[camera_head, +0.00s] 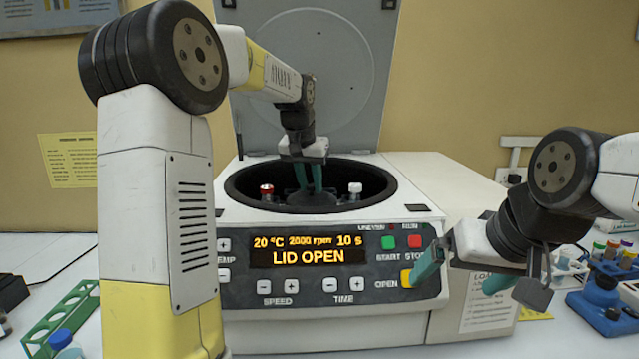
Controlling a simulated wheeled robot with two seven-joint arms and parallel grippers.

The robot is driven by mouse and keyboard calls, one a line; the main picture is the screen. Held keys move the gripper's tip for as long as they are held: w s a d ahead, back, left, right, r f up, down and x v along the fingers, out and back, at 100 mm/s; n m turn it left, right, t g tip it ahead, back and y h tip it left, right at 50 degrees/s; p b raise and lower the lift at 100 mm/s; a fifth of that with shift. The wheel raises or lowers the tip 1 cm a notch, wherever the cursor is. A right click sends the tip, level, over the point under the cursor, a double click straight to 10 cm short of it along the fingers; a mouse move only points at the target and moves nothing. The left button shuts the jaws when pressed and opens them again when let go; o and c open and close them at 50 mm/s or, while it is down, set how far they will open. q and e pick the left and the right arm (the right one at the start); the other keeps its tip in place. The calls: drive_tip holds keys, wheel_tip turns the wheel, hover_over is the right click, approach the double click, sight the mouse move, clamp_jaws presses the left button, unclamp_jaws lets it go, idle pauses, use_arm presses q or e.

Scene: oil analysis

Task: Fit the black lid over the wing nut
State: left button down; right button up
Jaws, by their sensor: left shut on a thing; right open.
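My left gripper (311,180) reaches down into the open centrifuge bowl with its teal fingers pointing downward over the rotor's middle. It is shut on a dark thing that looks like the black lid (312,199), which is hard to tell from the dark rotor around it. The wing nut is not visible; the lid and fingers cover the rotor's centre. I cannot tell whether the lid touches the rotor. My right gripper (462,275) is open and empty in front of the centrifuge's right side, one finger close to the yellow OPEN button (407,278).
The centrifuge lid (345,70) stands raised behind the bowl (235,190). A red-capped tube (266,190) and a white-capped tube (355,188) sit in the rotor. The display (308,250) reads LID OPEN. A green rack (60,320) is left; blue equipment (605,305) is right.

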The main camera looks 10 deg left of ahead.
use_arm(q)
drive_tip(key=c, duration=0.6)
unclamp_jaws()
drive_tip(key=shift+r, duration=3.5)
drive_tip(key=shift+c, duration=0.2)
clamp_jaws()
